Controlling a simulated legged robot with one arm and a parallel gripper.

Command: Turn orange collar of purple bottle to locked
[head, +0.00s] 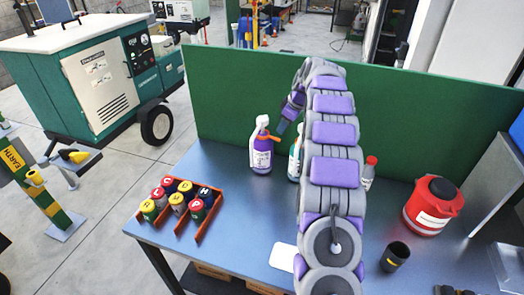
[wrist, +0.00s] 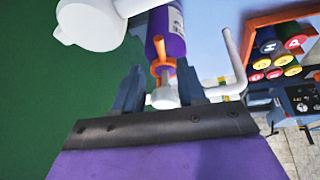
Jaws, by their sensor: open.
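The purple bottle (head: 261,157) with a white top stands upright on the blue table, left of my arm. Its orange collar (head: 267,137) sits below the white top, with an arm sticking out to the right. My gripper (head: 284,126) is just right of the collar, pointing down. In the wrist view my gripper (wrist: 160,92) is open, its dark fingers apart. The bottle's purple body (wrist: 173,42) and orange collar (wrist: 158,66) lie just beyond the fingertips, and a white part shows between them. I cannot tell whether the fingers touch the collar.
An orange rack (head: 206,226) with several cans is at the front left. A red container (head: 432,208) and black cup (head: 395,257) are right. A green panel (head: 225,85) closes the back.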

